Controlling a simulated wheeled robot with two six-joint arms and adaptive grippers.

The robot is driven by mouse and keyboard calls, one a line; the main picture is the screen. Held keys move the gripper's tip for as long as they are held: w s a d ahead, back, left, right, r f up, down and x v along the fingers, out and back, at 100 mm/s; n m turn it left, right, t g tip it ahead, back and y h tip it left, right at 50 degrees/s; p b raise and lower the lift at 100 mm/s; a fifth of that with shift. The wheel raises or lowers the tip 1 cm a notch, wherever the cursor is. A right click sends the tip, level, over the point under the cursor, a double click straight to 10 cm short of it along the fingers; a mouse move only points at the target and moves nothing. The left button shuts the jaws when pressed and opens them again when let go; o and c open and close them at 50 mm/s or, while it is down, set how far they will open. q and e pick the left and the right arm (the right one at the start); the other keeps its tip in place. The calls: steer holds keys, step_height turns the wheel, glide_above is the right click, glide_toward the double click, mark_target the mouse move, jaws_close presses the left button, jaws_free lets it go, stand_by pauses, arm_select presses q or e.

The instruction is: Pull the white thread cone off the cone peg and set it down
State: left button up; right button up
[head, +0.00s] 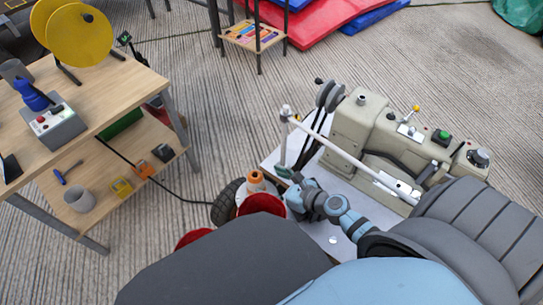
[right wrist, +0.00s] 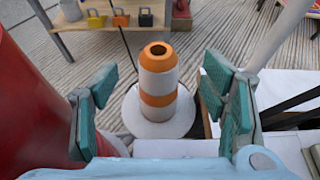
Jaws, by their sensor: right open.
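A cone banded in orange and white (right wrist: 158,82) stands upright on a round white base, with a dark hole in its top, in the right wrist view. It also shows in the head view (head: 256,182), partly hidden low down. It is the only cone I see; I cannot tell a peg inside it. My right gripper (head: 290,186) is open beside the cone. In the right wrist view, its teal fingers (right wrist: 165,110) stand apart on either side, with the cone beyond and between them. Nothing is held. My left gripper is not in view.
A beige machine (head: 375,135) with a pale slanting rod stands on a white top at right. Red objects (head: 262,204) and a black tyre (head: 226,204) crowd the cone. A wooden table (head: 110,95) stands left, with bare floor (head: 215,110) between.

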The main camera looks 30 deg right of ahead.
mark_target(261, 180)
steer(key=shift+w+f+b, duration=0.1)
steer(key=shift+f+b, duration=0.3)
steer(key=shift+f, duration=0.55)
steer(key=b+x, duration=0.1)
steer(key=x, duration=0.5)
steer(key=shift+w+a+b, duration=0.1)
steer(key=shift+w+b, duration=0.2)
steer(key=shift+b, duration=0.05)
steer(key=shift+w+a+f, duration=0.1)
steer(key=shift+w+a, duration=0.05)
steer(key=shift+w, duration=0.15)
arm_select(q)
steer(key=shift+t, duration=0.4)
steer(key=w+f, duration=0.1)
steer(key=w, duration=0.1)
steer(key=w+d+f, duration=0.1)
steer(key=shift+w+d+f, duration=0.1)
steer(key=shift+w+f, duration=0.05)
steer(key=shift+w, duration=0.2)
arm_select(e)
steer(key=shift+c, duration=0.2)
